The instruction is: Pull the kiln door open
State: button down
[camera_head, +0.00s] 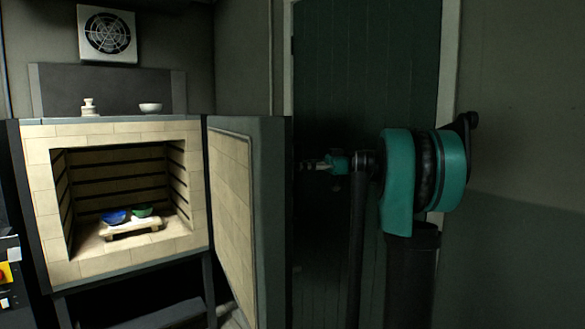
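The kiln (125,127) stands at the left with its brick-lined chamber in full view. Its kiln door (232,195) is swung wide open to the right, with the pale brick inner face turned toward the chamber and the dark edge toward me. No handle on the door can be made out. My gripper (308,165) is small and dark, at the end of my teal and black arm, just right of the door's edge in the picture. Whether it touches the door, and whether its fingers are open or shut, is too dark and small to tell.
A blue bowl (115,216) and a green bowl (142,211) sit on a pale shelf (133,227) inside the kiln. A white bowl (150,107) and a small pale piece (89,106) stand on top. A dark green room door (365,60) is behind my arm.

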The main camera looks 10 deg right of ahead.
jog(key=shift+s+f, duration=0.1)
jog(key=shift+s, duration=0.05)
jog(key=c, duration=1.4)
grip_release()
jog(key=shift+d, duration=0.1)
jog(key=shift+o, duration=0.2)
notch_tip(320, 180, up, 10)
jog(key=shift+r, duration=0.1)
